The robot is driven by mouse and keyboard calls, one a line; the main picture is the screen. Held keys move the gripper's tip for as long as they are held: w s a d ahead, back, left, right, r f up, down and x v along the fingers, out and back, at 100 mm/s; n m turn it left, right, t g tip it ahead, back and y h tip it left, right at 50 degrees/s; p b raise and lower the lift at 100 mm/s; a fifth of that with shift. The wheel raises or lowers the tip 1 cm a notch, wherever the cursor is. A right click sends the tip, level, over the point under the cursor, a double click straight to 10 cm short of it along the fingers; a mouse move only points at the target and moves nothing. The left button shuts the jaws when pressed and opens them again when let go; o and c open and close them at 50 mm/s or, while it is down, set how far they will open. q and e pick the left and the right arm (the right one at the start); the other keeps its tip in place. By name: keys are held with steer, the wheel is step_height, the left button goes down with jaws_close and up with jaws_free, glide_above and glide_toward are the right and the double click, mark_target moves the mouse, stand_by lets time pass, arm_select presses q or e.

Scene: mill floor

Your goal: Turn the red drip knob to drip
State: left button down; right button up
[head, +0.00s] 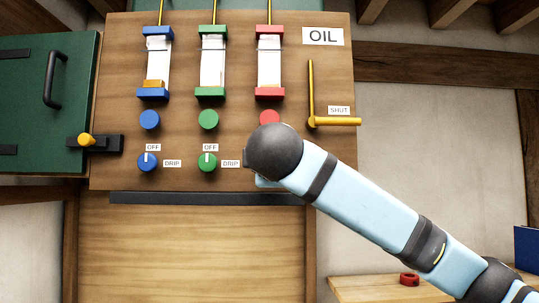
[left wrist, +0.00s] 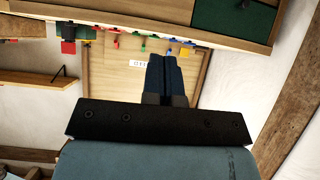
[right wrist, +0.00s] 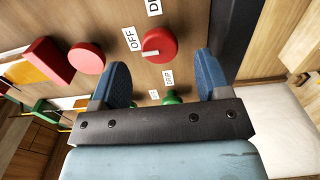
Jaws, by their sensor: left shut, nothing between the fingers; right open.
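The red drip knob (right wrist: 159,45) is on the wooden panel in the right wrist view. Its pale mark seems to point toward the OFF label (right wrist: 131,39); a partly cut-off DRIP label (right wrist: 154,7) is on another side. My right gripper (right wrist: 164,62) is open, its blue fingers on either side of the knob's line, not visibly gripping it. In the head view my right arm hides this knob and the right fingers. My left gripper (left wrist: 164,62) is shut and empty, in the left wrist view only.
The blue knob (head: 148,162) and green knob (head: 207,162) sit left of my arm, marks toward OFF. Round red (head: 269,118), green (head: 208,119) and blue (head: 150,120) parts are above. A yellow lever (head: 335,121) is by SHUT. A dark ledge (head: 200,198) runs below.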

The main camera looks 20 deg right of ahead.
steer(key=shift+p+x, duration=0.65)
steer(key=shift+x, duration=1.85)
steer(key=c, duration=0.9)
